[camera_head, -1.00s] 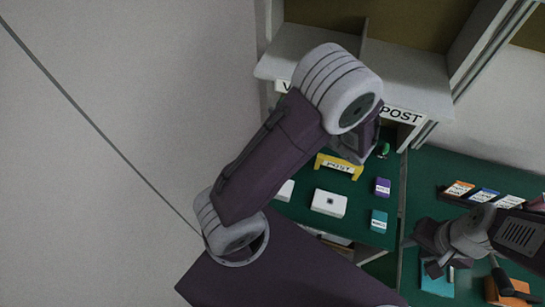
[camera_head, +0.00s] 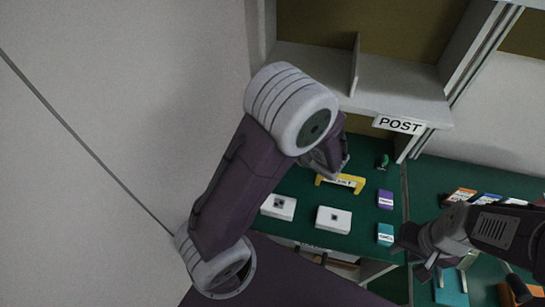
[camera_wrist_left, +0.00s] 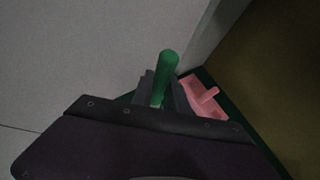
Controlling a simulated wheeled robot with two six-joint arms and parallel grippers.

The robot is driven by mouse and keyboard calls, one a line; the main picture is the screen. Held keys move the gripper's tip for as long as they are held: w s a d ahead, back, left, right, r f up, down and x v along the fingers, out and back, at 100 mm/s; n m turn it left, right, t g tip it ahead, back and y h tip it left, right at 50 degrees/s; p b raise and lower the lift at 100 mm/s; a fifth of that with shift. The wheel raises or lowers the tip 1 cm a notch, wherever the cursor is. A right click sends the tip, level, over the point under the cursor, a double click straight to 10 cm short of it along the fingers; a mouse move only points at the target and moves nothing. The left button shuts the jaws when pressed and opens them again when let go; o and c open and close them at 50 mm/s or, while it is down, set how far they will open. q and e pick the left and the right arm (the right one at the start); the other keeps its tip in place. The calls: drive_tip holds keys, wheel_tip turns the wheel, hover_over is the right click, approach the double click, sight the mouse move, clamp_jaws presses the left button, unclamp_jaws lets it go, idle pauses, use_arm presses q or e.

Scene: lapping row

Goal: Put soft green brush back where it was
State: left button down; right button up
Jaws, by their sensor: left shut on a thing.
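My left gripper (camera_wrist_left: 161,98) is shut on a green brush, whose round green handle (camera_wrist_left: 168,66) stands up between the fingers in the left wrist view. The brush's lower end is hidden. In the head view my left arm reaches over the back left of the green table, and its fingers and the brush are hidden behind the wrist. My right gripper (camera_head: 412,258) is low at the right over the table; its fingertips are too dark to tell open from shut.
A pink handled block (camera_wrist_left: 205,98) lies beside the left gripper, near a wall. Two white boxes (camera_head: 278,207) (camera_head: 333,220), a yellow stand (camera_head: 341,183), a purple box (camera_head: 385,199), a teal box (camera_head: 385,234) and a small green object (camera_head: 383,162) are on the table. A shelf marked POST (camera_head: 401,125) overhangs the back.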

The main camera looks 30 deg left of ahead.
use_arm(q)
drive_tip(key=shift+s+a+f, duration=0.15)
drive_tip(key=shift+s+f, duration=0.2)
drive_tip(key=shift+f, duration=0.1)
wheel_tip(320, 180, down, 4)
drive_tip(key=shift+w+a+r+b, duration=0.1)
drive_tip(key=shift+a+b, duration=0.05)
drive_tip(key=shift+b, duration=0.35)
drive_tip(key=shift+w, duration=0.15)
drive_tip(key=c, duration=1.4)
unclamp_jaws()
drive_tip(key=shift+s, duration=0.25)
drive_tip(key=shift+o, duration=0.4)
drive_tip(key=shift+w, duration=0.1)
drive_tip(key=shift+r, duration=0.1)
